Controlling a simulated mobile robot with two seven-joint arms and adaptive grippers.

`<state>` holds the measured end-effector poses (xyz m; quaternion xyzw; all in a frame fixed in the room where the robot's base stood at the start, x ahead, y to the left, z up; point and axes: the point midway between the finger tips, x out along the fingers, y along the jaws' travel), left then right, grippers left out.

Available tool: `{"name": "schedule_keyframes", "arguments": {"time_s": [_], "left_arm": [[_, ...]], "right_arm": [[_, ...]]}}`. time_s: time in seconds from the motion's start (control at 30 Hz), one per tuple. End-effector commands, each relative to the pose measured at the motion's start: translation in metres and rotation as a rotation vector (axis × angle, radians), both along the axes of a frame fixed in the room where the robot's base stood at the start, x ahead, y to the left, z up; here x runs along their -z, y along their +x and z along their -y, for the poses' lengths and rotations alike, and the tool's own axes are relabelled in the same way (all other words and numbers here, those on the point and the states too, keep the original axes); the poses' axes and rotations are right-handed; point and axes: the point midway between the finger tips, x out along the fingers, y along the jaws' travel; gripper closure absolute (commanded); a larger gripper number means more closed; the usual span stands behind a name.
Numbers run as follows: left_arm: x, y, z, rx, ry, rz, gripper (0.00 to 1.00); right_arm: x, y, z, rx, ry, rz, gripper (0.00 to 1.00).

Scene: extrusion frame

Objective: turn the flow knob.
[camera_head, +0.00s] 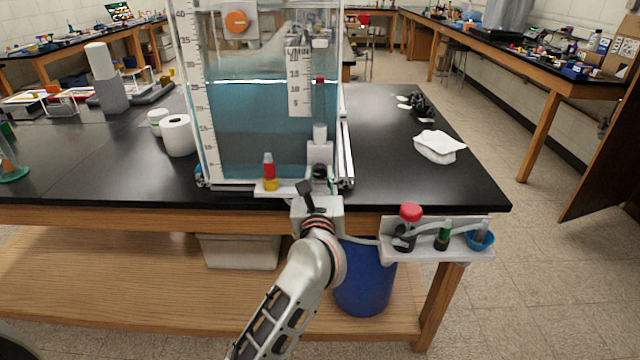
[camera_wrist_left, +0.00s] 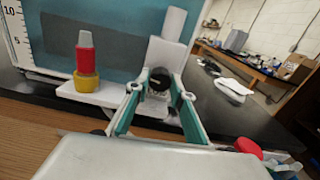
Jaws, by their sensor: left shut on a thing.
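The flow knob appears to be the small black knob (camera_wrist_left: 159,78) on the white bracket at the front of the clear water tank (camera_head: 250,130). It also shows as a dark round part (camera_head: 320,171) in the head view. My left gripper (camera_wrist_left: 160,87) reaches it from the front, with its two teal-edged fingers on either side of the knob, shut on it. In the head view the left gripper (camera_head: 313,186) partly covers the knob's lower side. The knob's pointer or marking is too small to read. My right gripper is in neither view.
A red and yellow fitting (camera_head: 269,172) stands on the bracket just left of the knob. A white shelf (camera_head: 440,252) with a red-capped part (camera_head: 411,212) juts from the bench's front right. A blue bucket (camera_head: 365,285) stands below. The black benchtop (camera_head: 385,175) is mostly clear at right.

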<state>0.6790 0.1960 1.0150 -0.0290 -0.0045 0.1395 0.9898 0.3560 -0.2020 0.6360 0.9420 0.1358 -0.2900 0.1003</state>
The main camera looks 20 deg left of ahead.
Motion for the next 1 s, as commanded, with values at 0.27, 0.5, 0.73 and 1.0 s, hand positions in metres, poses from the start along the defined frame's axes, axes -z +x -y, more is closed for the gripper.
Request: {"name": "schedule_keyframes", "arguments": {"time_s": [0.27,0.5,0.73,1.0], "left_arm": [[0.004,0.0,0.0,-0.001,-0.128,0.03,0.99],[0.002,0.0,0.0,-0.001,-0.167,0.044,0.99],[0.001,0.0,0.0,-0.001,-0.172,0.045,0.99],[0.001,0.0,0.0,0.0,-0.171,0.046,0.6]], "right_arm": [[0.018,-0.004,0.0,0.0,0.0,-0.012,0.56],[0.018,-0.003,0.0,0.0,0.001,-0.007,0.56],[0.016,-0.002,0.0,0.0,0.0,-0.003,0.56],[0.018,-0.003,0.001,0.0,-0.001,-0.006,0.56]]}}
